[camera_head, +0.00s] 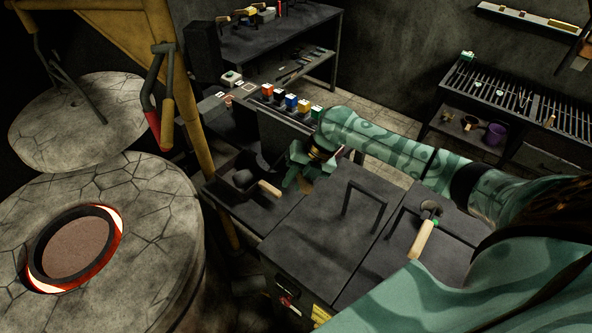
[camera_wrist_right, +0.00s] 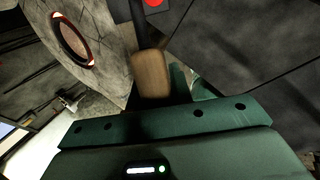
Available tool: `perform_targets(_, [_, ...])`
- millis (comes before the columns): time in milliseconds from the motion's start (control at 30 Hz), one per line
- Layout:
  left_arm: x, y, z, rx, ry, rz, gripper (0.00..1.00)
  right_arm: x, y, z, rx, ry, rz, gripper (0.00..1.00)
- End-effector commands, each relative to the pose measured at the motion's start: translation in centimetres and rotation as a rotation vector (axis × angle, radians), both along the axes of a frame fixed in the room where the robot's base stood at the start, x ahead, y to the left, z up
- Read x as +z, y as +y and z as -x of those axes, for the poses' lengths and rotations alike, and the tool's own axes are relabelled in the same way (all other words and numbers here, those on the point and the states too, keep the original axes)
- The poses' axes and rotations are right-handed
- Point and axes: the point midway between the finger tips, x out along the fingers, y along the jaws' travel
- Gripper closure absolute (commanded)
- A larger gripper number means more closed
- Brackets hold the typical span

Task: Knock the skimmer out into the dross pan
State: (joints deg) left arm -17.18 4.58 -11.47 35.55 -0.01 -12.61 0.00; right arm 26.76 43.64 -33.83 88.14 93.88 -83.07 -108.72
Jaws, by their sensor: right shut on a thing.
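The skimmer shows in the head view as a light wooden handle (camera_head: 269,188) with a dark head (camera_head: 243,179) to its left. My right gripper (camera_head: 293,180) is at the right end of this handle. In the right wrist view the wooden handle (camera_wrist_right: 151,73) sticks out from between the jaws (camera_wrist_right: 168,98), with a dark shaft running up from it. The right gripper is shut on the handle. I cannot clearly pick out the dross pan among the dark shapes around the skimmer head. My left gripper is not in view.
The round stone furnace (camera_head: 165,235) with a glowing opening (camera_head: 75,248) stands at the left. A yellow post (camera_head: 190,100) rises beside it. Several coloured blocks (camera_head: 291,101) stand behind.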

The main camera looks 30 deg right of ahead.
Motion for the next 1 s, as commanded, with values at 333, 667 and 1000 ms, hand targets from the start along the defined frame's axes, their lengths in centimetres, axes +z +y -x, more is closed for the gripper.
perform_targets(333, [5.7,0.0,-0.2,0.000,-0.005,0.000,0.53,1.4,0.1,-0.1,0.003,0.089,0.227,1.00])
perform_targets(667, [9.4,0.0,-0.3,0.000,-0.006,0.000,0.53,1.7,0.0,-0.1,-0.001,0.175,0.442,1.00])
perform_targets(1000, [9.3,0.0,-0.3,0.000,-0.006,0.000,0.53,1.3,-0.3,0.0,-0.005,0.185,0.465,1.00])
